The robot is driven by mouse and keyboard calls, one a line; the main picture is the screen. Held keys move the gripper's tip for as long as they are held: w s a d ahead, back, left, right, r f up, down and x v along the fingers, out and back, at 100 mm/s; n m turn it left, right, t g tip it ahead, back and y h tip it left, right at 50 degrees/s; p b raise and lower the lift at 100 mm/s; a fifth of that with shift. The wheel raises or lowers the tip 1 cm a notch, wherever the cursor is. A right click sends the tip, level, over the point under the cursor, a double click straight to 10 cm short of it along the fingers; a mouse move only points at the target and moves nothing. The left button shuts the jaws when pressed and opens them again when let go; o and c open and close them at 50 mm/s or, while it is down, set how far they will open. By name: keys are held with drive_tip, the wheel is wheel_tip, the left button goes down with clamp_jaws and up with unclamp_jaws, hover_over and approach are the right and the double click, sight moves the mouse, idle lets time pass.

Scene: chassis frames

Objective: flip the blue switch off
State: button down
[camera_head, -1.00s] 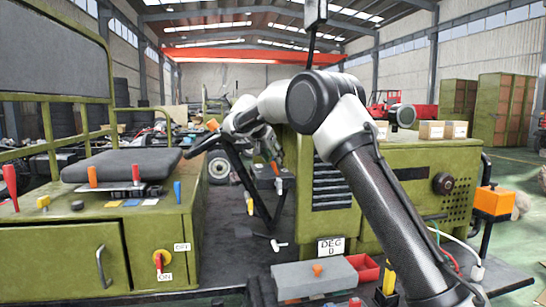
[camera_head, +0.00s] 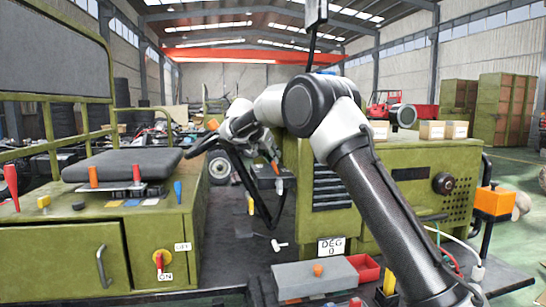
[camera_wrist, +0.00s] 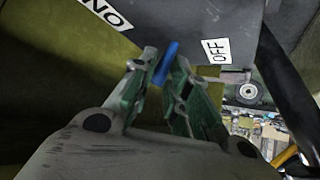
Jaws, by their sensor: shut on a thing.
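The blue switch (camera_wrist: 168,58) is a short blue lever at the upper middle of the wrist view. My gripper (camera_wrist: 165,66) has its two green-grey fingertips closed on either side of it. The lever slants slightly, its upper end to the right. An ON label (camera_wrist: 106,13) is to its upper left and an OFF label (camera_wrist: 215,50) to its right, both on the dark panel. In the head view my gripper is hard to make out beyond my forearm, near the steering column, and the blue switch there cannot be made out.
In the head view, a green cabinet (camera_head: 60,262) with a red ON/OFF knob (camera_head: 158,262) stands at left. A small dark box with an orange lever (camera_head: 275,168) is near the steering column.

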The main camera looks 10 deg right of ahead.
sight(264, 168)
drive_tip(key=h, duration=0.1)
drive_tip(key=a+n+h, duration=0.1)
drive_tip(key=h, duration=0.1)
drive_tip(key=shift+a+f+t, duration=0.2)
drive_tip(key=shift+a+t, duration=0.1)
drive_tip(key=shift+a+f+n+t+h, duration=0.15)
drive_tip(key=shift+a+n+t+h, duration=0.25)
drive_tip(key=shift+h, duration=0.45)
drive_tip(key=shift+a+f+n+t+h, duration=0.1)
drive_tip(key=shift+a+n+h, duration=0.15)
drive_tip(key=shift+n+h, duration=0.5)
drive_tip(key=c, duration=1.3)
unclamp_jaws()
drive_tip(key=shift+c, duration=0.2)
